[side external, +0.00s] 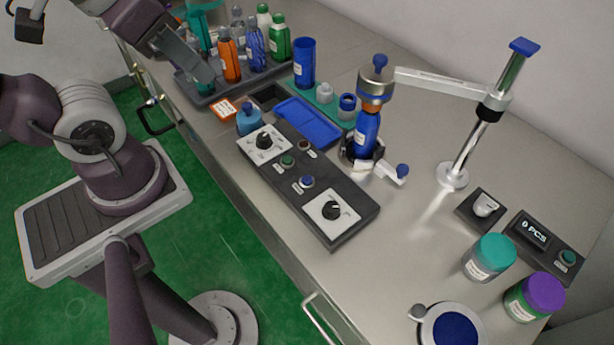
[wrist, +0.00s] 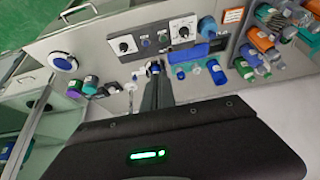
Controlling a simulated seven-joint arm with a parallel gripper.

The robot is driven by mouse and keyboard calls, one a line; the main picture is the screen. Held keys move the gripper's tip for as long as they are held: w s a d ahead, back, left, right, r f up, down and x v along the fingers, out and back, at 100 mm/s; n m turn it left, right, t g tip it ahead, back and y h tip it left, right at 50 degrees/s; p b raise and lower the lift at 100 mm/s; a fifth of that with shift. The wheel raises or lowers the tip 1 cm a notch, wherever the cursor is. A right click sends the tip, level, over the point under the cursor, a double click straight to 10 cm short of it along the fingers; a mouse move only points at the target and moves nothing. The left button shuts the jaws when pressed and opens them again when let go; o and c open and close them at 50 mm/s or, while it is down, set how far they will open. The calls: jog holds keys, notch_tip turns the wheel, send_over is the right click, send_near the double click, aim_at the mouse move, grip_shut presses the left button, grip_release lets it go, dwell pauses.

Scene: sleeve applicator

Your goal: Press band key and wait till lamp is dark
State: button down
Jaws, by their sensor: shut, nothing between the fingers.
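The dark control panel (side external: 316,208) lies on the bench with two black knobs on white plates. Between the knobs sit a green key (side external: 287,160), a blue key (side external: 307,181) and a small brownish lamp (side external: 304,145), which looks unlit. Their labels are too small to read, so I cannot tell which is the band key. A blue bottle (side external: 366,134) stands upright in the holder under the applicator head (side external: 376,82). My gripper (wrist: 155,70) is shut and empty in the wrist view, its fingers pointing toward the panel side. Contact with a key is not visible.
A rack of several bottles (side external: 230,60) stands at the back left. A blue tray (side external: 307,122) lies behind the panel. The applicator's post (side external: 484,130) and arm rise at the right. A counter display (side external: 534,233) and two lidded jars stand front right.

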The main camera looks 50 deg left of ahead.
jog(key=w+a+f+m+t+y, duration=0.15)
jog(key=w+a, duration=0.25)
jog(key=w, duration=0.6)
jog(key=w+a+f+m+t+y, duration=0.1)
jog(key=w+a+t, duration=0.15)
jog(key=w, duration=0.65)
jog(key=m+g+h, duration=0.4)
jog(key=g+h, duration=0.4)
jog(key=h, duration=0.4)
send_over(303, 177)
notch_tip(303, 177, down, 16)
jog(key=r, duration=0.1)
jog(key=shift+f+y, duration=0.25)
jog(key=shift+f, duration=4.45)
